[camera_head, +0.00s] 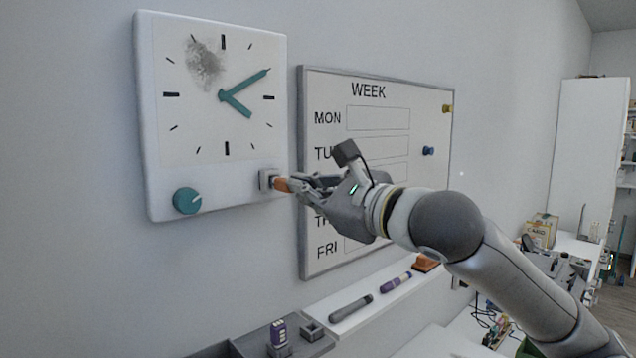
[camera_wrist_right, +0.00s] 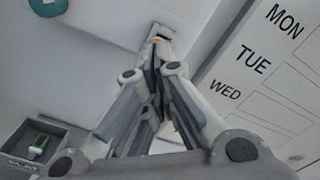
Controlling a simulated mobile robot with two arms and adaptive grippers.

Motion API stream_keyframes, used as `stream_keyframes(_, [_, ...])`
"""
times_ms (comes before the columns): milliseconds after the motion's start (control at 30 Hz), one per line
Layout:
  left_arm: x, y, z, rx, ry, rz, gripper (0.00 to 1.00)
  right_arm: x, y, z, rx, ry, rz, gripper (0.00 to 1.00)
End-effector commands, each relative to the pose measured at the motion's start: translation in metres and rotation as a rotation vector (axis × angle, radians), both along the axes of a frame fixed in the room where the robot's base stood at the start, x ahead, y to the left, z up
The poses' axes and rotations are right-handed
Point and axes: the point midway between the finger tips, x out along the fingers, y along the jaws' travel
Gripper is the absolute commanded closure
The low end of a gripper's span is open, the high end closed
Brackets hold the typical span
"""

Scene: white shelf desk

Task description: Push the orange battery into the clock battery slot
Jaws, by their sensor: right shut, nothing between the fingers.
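The white wall clock (camera_head: 165,130) hangs at the left of the head view, with teal hands and a teal knob. Its battery slot (camera_head: 265,179) sticks out at the lower right side. The orange battery (camera_head: 282,185) sits at the slot's mouth, with its orange end still showing outside. My right gripper (camera_head: 292,184) is shut with its fingertips at the battery's outer end, nothing between them. In the right wrist view, the closed fingertips (camera_wrist_right: 157,48) point at the slot (camera_wrist_right: 162,30) and hide most of the battery. My left gripper is not in view.
A whiteboard (camera_head: 430,110) with weekdays hangs just right of the clock, behind my right arm. Below, a shelf (camera_head: 335,295) holds markers (camera_head: 350,308) and an eraser (camera_head: 425,262). The wall left of the clock is clear.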

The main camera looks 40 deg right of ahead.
Motion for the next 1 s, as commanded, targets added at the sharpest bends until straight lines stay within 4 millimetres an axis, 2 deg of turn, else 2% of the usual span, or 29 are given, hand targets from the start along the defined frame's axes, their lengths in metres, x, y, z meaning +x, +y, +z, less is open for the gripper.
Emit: stream_keyframes(1000, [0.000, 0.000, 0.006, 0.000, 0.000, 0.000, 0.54, 0.013, 0.000, 0.000, 0.002, 0.000, -0.001, 1.00])
